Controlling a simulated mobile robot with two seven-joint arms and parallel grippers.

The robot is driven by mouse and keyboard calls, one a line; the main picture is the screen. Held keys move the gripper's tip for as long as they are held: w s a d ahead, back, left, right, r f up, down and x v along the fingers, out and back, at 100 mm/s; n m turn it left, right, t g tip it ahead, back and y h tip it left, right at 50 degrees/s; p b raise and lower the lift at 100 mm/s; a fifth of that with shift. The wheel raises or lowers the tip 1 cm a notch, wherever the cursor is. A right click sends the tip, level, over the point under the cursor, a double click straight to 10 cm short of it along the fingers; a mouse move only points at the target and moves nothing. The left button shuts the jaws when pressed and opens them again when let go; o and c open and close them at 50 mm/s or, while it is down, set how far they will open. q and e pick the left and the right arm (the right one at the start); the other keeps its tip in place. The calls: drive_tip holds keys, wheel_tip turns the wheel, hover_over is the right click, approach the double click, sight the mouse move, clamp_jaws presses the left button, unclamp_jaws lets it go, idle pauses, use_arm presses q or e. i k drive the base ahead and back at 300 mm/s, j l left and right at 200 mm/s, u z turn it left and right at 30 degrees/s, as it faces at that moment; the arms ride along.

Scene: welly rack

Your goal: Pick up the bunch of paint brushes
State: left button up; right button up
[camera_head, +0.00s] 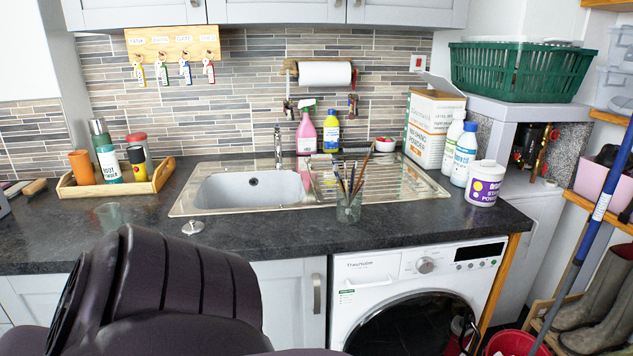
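The bunch of paint brushes (352,178) stands upright, fanning out a little, in a clear glass jar (349,208). The jar is on the dark worktop at the front edge of the steel sink, above the washing machine. The brush handles stick up above the jar's rim. A large dark part of my own arm fills the lower left of the head view. Neither of my grippers shows, so their fingers and state are hidden.
The sink (250,190) with its drainer is behind the jar. A purple-labelled tub (484,184) and white bottles (464,154) stand to the right. A wooden tray (117,186) of bottles is at left. A blue pole (598,214) leans at far right.

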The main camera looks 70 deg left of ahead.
sight(339, 179)
drive_tip(key=u, duration=2)
